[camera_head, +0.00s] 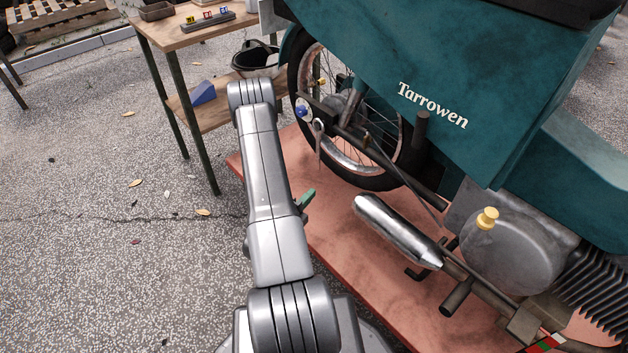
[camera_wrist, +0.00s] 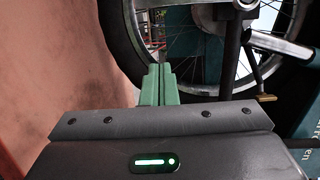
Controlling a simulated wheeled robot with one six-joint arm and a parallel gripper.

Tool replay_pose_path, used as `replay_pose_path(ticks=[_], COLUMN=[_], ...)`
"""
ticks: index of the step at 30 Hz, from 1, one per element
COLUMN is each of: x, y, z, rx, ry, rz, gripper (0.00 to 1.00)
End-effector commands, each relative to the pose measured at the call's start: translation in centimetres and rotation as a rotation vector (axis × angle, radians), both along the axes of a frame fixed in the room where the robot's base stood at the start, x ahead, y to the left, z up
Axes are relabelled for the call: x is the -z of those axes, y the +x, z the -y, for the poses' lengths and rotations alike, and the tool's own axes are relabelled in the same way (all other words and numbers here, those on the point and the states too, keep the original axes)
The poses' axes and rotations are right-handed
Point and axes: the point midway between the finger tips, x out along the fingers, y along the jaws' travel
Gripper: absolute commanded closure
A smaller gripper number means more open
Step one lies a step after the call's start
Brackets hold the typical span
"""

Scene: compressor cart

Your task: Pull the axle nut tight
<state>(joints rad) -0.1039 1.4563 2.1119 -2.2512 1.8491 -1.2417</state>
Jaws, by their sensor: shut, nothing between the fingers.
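My gripper (camera_head: 307,198) shows green fingers low beside the red platform, left of the motorcycle. In the wrist view its fingers (camera_wrist: 159,72) are shut together and empty, pointing toward the wheel (camera_wrist: 126,50) and apart from any tool, as far as I can tell. In the head view the spoked wheel (camera_head: 398,172) stands under the teal bodywork. Near its hub hangs a grey ring-ended metal piece (camera_head: 318,127), perhaps a spanner, with its thin handle downward. A blue-capped part (camera_head: 302,112) is just left of it. I cannot make out the axle nut itself.
The motorcycle (camera_head: 455,75) stands on the red platform (camera_head: 330,235). A silver exhaust (camera_head: 395,228) and dark bars jut out on the right. A wooden workbench (camera_head: 185,38) stands at upper left, with a black bowl (camera_head: 254,60) on its lower shelf. Open pavement lies left.

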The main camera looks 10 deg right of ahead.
Motion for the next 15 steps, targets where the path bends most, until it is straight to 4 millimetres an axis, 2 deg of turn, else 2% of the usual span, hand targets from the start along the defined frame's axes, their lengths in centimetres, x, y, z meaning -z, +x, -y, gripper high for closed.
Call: replay_pose_path(ticks=[5, 15], x=[0.1, 0.1], y=[1.3, 5.4], z=[1.4, 5.2], rx=[0.006, 0.004], ry=[0.001, -0.001], rz=[0.003, 0.006], gripper=[1.00, 1.00])
